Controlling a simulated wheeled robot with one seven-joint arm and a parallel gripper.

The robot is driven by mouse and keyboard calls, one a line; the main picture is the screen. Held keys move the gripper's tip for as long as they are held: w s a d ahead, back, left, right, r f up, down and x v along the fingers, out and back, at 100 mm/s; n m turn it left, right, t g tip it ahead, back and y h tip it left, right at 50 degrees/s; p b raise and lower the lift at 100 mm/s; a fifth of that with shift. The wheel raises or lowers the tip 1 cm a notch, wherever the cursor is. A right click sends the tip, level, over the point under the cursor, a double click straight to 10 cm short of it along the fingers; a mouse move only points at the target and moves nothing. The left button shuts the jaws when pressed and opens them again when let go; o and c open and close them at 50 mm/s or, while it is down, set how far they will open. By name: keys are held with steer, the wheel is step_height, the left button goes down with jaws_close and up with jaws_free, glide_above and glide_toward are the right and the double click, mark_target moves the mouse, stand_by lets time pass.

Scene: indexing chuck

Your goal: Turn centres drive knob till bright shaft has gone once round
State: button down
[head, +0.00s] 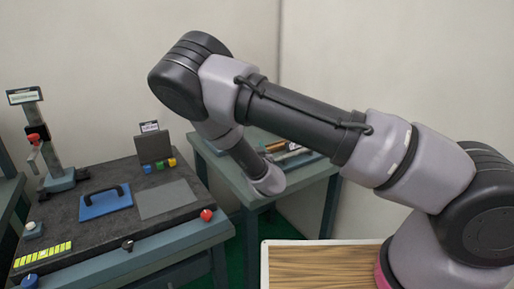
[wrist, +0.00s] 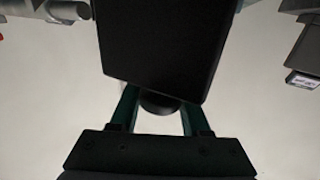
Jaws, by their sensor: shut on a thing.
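In the wrist view my gripper (wrist: 159,108) has its two green fingers on either side of a dark round knob (wrist: 158,104). It is shut on this knob, which is partly hidden below a large dark block (wrist: 160,45). The knob's markings cannot be seen. In the head view my arm hides my gripper and most of the device on the back table. A small bright, long part (head: 291,147) shows there beside my arm; I cannot tell whether it is the bright shaft.
In the wrist view a grey cylinder (wrist: 68,11) is at upper left and a white label (wrist: 303,80) at right. In the head view the left bench (head: 110,228) holds a blue plate (head: 104,204), a red-handled stand (head: 50,150) and several knobs. A wooden top (head: 320,268) is in front.

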steer(key=n+g+y, duration=0.1)
steer(key=y, duration=0.1)
steer(key=n+g+y, duration=0.1)
steer(key=n+y, duration=0.2)
steer(key=y, duration=0.1)
steer(key=shift+s+a+g+y, duration=0.1)
steer(key=shift+a+g+y, duration=0.2)
steer(key=shift+a+g, duration=0.1)
steer(key=shift+s+a+n+g+y, duration=0.15)
steer(key=shift+n+g+y, duration=0.55)
steer(key=shift+n+y, duration=0.15)
steer(key=shift+s+a+n+g+y, duration=0.1)
steer(key=shift+a+n+g+y, duration=0.05)
steer(key=shift+n+g+y, duration=0.65)
steer(key=n+g+y, duration=0.2)
steer(key=n+g, duration=0.1)
steer(key=s+n+g+y, duration=0.1)
steer(key=g, duration=0.1)
steer(key=shift+a+y, duration=0.25)
steer(key=shift+a, duration=0.1)
steer(key=shift+s+a+n+g+y, duration=0.15)
steer(key=shift+n+g+y, duration=0.1)
steer(key=shift+n+g, duration=0.5)
steer(key=shift+s+d+n+g+y, duration=0.15)
steer(key=shift+n+g, duration=0.25)
steer(key=shift+g, duration=0.6)
steer(key=shift+s+a+n+g+y, duration=0.15)
steer(key=shift+n+g+y, duration=0.15)
steer(key=shift+n+g, duration=0.45)
steer(key=shift+s+f, duration=0.1)
